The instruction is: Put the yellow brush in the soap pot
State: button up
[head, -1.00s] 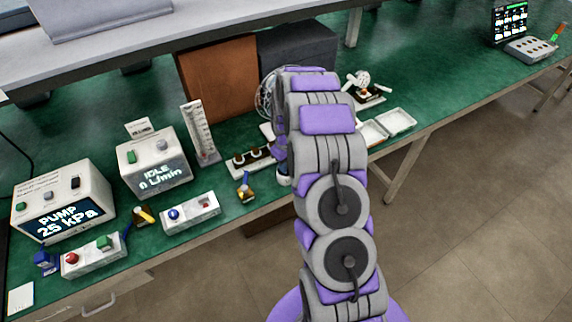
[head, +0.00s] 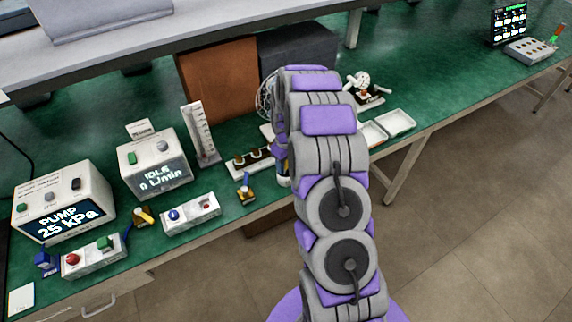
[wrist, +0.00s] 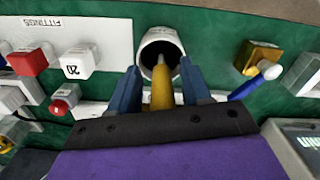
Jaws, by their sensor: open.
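In the wrist view a yellow brush (wrist: 162,92) stands between the two blue fingers of my gripper (wrist: 163,85). Its thin grey end points into the dark mouth of a white round pot (wrist: 147,53), which looks to be the soap pot. The fingers are apart, one on each side of the brush, and I cannot tell whether either touches it. The inside of the pot is too dark to show how deep the brush reaches. In the head view my arm hides the brush and most of the gripper.
Pump box (head: 62,203), flow box (head: 153,162) and switch boxes (head: 190,213) stand left on the green bench. A brass valve with blue handle (head: 245,190) is near the front edge. White trays (head: 398,122) lie right of my arm. A shelf (head: 120,40) overhangs the back.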

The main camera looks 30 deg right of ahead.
jog(key=r, duration=0.3)
jog(key=r+p, duration=0.1)
jog(key=r, duration=0.3)
jog(key=r+p, duration=0.1)
jog(key=r, duration=0.3)
jog(key=shift+s+a+r, duration=0.15)
jog(key=shift+a+r, duration=0.05)
jog(key=shift+a, duration=0.05)
jog(key=s+a+r, duration=0.9)
jog(key=s+r, duration=0.2)
jog(key=s, duration=0.1)
jog(key=s+a+r+m, duration=0.1)
jog(key=s+a, duration=0.1)
jog(key=s, duration=0.7)
jog(key=s+a+r+m+g, duration=0.1)
jog(key=s+a+r, duration=0.1)
jog(key=s, duration=0.7)
jog(key=s+a+r+m, duration=0.1)
jog(key=s+a+r, duration=0.1)
jog(key=s, duration=0.7)
jog(key=shift+s+a+r+g, duration=0.15)
jog(key=shift+a+g, duration=0.25)
jog(key=shift+a, duration=0.15)
jog(key=shift+a, duration=0.1)
